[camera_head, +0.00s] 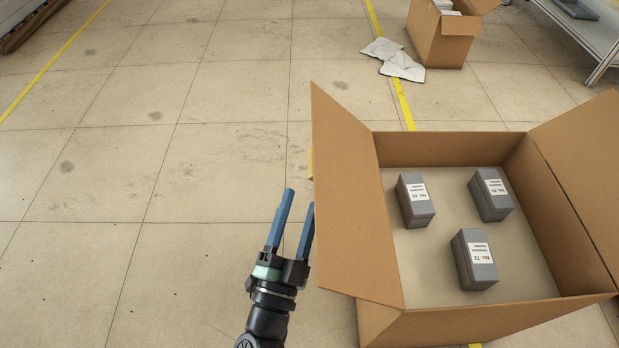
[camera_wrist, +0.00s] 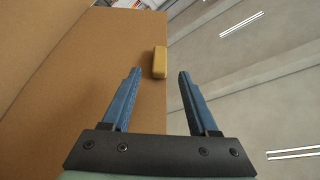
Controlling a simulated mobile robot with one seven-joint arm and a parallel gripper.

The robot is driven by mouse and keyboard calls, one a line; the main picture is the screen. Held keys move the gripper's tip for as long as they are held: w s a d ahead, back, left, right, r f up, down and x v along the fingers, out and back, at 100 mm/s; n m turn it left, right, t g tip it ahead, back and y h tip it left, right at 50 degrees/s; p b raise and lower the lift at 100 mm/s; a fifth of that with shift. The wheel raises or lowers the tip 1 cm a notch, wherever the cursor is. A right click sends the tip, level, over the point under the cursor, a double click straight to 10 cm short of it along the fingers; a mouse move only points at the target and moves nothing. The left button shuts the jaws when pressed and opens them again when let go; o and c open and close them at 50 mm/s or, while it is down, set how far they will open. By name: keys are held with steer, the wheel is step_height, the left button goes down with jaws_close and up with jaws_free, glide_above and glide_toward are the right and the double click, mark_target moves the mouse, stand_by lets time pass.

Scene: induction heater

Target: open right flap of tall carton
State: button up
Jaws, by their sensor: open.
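The open brown carton (camera_head: 455,150) stands at the right of the head view. Its left flap (camera_head: 350,200) stands up and leans, and its right flap (camera_head: 585,170) spreads outward. My gripper (camera_head: 300,198) is open and empty, close to the left flap on its outer side. A small yellow tab (camera_head: 310,163) shows at that flap's left edge. In the wrist view, the tab (camera_wrist: 160,62) appears between the fingertips, slightly beyond them, and the brown flap face (camera_wrist: 80,75) fills the left. I cannot tell whether a finger touches the flap.
Several grey labelled boxes, such as one (camera_head: 415,200), sit inside the carton. A smaller open carton (camera_head: 438,40) and white cloths (camera_head: 393,58) lie behind. A metal table (camera_head: 590,30) is at the top right.

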mark_target(309, 175)
steer(key=b+x, duration=0.1)
steer(key=x, duration=0.5)
steer(key=shift+w+d, duration=0.1)
steer(key=shift+w, duration=0.15)
steer(key=shift+c, duration=0.2)
jaws_close()
stand_by(1.0)
